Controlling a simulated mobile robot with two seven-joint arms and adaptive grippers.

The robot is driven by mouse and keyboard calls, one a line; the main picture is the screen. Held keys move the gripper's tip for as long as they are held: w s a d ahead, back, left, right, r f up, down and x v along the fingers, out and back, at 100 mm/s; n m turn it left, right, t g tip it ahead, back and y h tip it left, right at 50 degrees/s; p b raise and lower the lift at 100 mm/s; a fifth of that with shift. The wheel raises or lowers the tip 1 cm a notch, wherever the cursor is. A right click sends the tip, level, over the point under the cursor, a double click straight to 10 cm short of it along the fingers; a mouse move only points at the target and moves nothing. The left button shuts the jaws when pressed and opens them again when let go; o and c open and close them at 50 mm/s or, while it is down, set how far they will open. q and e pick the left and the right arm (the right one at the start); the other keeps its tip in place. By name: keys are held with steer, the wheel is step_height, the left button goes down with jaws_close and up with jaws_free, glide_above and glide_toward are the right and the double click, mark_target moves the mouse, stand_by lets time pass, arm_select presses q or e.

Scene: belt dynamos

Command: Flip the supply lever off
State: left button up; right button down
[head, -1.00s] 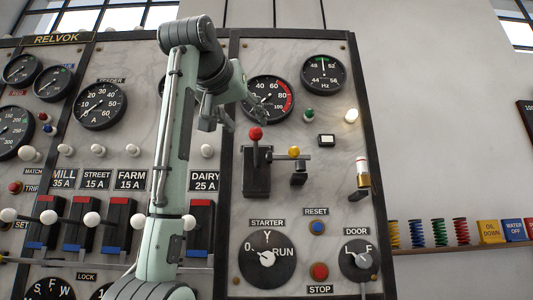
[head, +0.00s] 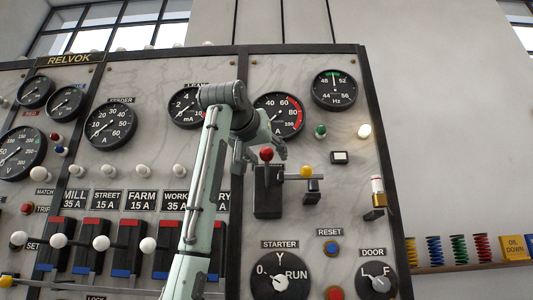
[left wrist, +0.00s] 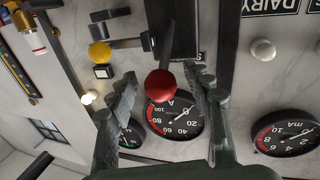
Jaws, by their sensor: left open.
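A lever with a red ball knob (head: 267,155) stands on a black slotted plate (head: 267,198) on the marble panel; I take it as the supply lever, though no full label for it is readable. The knob points up in the head view. My left gripper (head: 272,143) is at the knob, partly hidden by its own wrist. In the left wrist view the picture is upside down, and the red knob (left wrist: 160,86) shows between the open fingers of the left gripper (left wrist: 160,74). I cannot tell whether they touch it. My right gripper is out of view.
A yellow-knobbed lever (head: 306,171) sits close to the right of the red one. A gauge (head: 278,116) is just above, and the starter dial (head: 281,282) is below. Several white-knobbed breaker levers (head: 101,243) line the left.

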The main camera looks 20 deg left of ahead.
arm_select(q)
steer(key=shift+c, duration=0.4)
jaws_close()
